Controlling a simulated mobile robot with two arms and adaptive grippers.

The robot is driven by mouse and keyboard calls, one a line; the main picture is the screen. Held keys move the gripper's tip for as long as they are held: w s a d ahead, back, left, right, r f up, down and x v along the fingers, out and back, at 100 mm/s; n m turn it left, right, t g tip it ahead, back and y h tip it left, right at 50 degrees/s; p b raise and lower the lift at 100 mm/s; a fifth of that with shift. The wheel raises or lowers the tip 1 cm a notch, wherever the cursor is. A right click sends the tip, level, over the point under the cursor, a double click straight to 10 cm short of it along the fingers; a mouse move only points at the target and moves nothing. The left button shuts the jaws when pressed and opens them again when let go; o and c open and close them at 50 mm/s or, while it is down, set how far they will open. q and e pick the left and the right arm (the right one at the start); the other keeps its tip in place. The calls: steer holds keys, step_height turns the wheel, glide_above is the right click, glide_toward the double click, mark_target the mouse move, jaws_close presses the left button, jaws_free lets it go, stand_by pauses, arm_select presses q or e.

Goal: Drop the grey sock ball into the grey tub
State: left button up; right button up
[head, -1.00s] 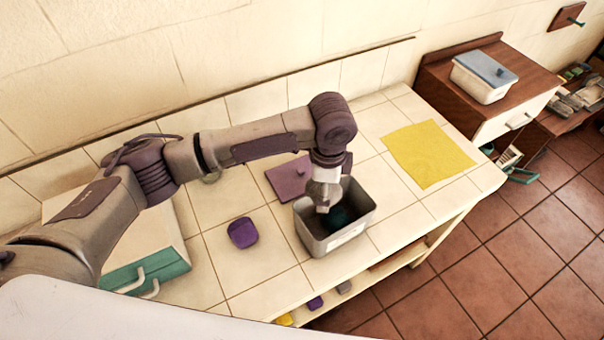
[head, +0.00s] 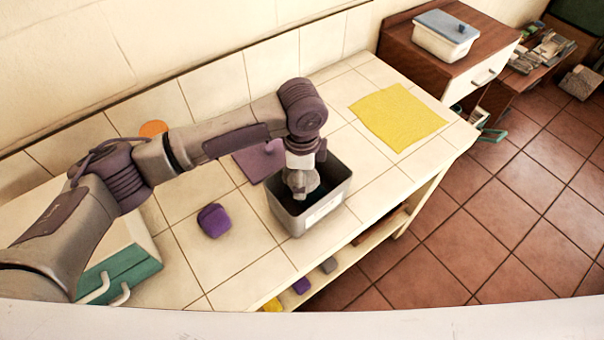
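The grey tub (head: 298,222) stands open on the tiled counter, with a pale label on its front. My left gripper (head: 301,190) points down into the tub's mouth from above. Its fingertips are too small and dark to show whether they are open or shut, or whether they hold anything. Something dark teal lies inside the tub, mostly hidden. I cannot make out a grey sock ball in the tub or gripper. A small grey item (head: 329,264) lies on the shelf under the counter; I cannot tell what it is. My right gripper is not in view.
A purple rounded block (head: 214,220) and a flat purple piece (head: 258,163) lie near the tub. A yellow cloth (head: 398,116) lies to the right. A white box with a teal front (head: 118,272) is at the left. An orange item (head: 153,128) sits behind my arm.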

arm_select(q)
steer(key=o, duration=1)
step_height(320, 180, up, 12)
steer(key=shift+s, duration=0.2)
stand_by(0.4)
